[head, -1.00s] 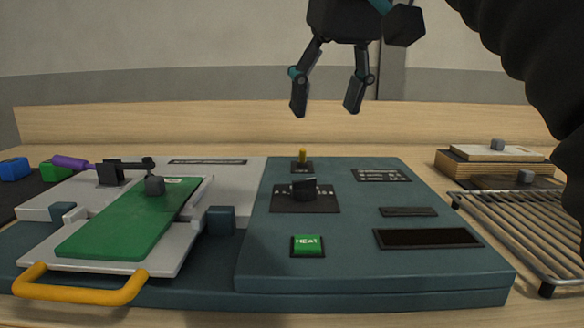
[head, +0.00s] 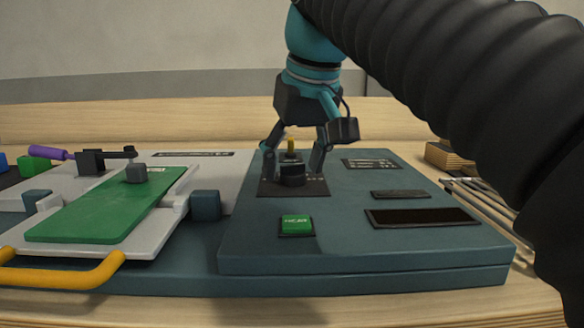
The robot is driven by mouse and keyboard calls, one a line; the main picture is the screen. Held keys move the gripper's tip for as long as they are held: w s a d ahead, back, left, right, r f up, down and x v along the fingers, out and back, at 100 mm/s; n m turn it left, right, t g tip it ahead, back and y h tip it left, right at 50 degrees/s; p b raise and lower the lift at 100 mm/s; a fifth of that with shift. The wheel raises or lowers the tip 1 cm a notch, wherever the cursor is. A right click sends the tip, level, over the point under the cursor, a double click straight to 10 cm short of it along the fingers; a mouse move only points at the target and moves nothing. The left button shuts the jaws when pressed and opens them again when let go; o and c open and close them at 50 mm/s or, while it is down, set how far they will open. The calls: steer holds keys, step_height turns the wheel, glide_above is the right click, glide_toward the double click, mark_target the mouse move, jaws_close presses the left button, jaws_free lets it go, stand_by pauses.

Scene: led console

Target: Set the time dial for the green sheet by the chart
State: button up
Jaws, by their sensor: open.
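The black time dial (head: 292,178) sits on a dark plate on the teal console (head: 350,235). My gripper (head: 293,172) is open and low over the dial, with one finger on each side of it. I cannot tell whether the fingers touch the dial. The green sheet (head: 110,208) lies on the light grey tray at the left, with a grey block (head: 136,173) on it. A small dark panel with pale markings (head: 370,164) is at the console's back right; its print is too small to read, and I cannot tell whether it is the chart.
A yellow toggle (head: 291,146) stands just behind the dial. A green HEAT button (head: 296,225) is in front of it. A dark display (head: 422,217) is at the right. A wire rack (head: 490,210) is partly hidden by my arm.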

steer(key=shift+f, duration=0.2)
steer(key=c, duration=1.1)
steer(key=shift+d, duration=0.1)
steer(key=shift+c, duration=0.2)
steer(key=n+g+y+p, duration=0.1)
steer(key=n+p, duration=0.2)
steer(key=n, duration=0.1)
steer(key=shift+w+r, duration=0.15)
steer(key=n+g+y+p, duration=0.1)
steer(key=n, duration=0.3)
steer(key=shift+n+y, duration=0.3)
steer(key=shift+n, duration=0.2)
